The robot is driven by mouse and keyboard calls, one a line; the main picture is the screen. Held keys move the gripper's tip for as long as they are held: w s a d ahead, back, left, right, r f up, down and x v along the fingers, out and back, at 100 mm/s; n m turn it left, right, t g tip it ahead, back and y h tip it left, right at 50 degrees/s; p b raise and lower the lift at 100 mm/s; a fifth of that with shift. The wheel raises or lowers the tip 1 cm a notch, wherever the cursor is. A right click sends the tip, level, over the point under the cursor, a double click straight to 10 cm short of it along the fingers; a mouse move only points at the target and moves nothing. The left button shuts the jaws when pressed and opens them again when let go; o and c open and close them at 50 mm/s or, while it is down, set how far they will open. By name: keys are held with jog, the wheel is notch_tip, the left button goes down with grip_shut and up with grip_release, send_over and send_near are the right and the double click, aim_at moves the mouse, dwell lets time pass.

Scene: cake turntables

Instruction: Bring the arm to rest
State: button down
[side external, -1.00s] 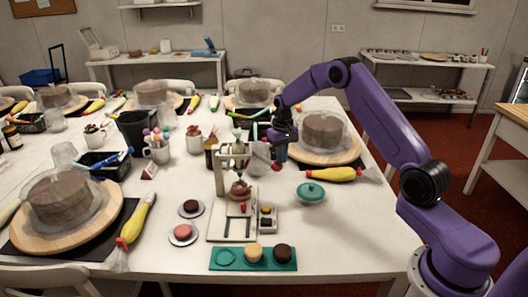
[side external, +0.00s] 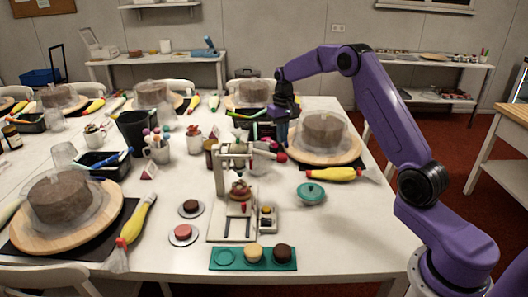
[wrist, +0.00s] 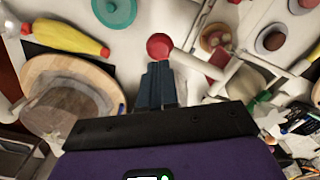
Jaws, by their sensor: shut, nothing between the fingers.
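My gripper (side external: 282,140) hangs above the table, behind the small press stand and left of the nearest right-hand cake. Its fingers are together and hold nothing. In the wrist view the closed dark fingers (wrist: 155,68) point toward a red ball-like knob (wrist: 159,46), which appears just past their tips. I cannot tell from this view how far apart they are. My purple arm arches up from its base at the lower right.
The press stand (side external: 219,180) holds a small reddish cake (side external: 240,190). A teal lidded dish (side external: 311,193), a yellow piping bag (side external: 330,174) and a covered cake (side external: 325,131) stand to the right. A teal tray (side external: 226,264) lies in front. The table's front right is clear.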

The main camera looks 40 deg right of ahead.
jog(key=shift+r, duration=0.3)
jog(key=shift+a, duration=0.1)
jog(key=s+a+r+n, duration=0.3)
jog(key=s+a+n, duration=0.1)
jog(key=s+a, duration=0.5)
jog(key=s+a+r+n, duration=0.3)
jog(key=s+a, duration=0.4)
jog(key=a, duration=0.5)
jog(key=s+f+n, duration=0.1)
jog(key=s+n, duration=0.7)
jog(key=s, duration=1.8)
jog(key=shift+d+f+n, duration=0.25)
jog(key=shift+d+n, duration=0.05)
jog(key=shift+d, duration=0.15)
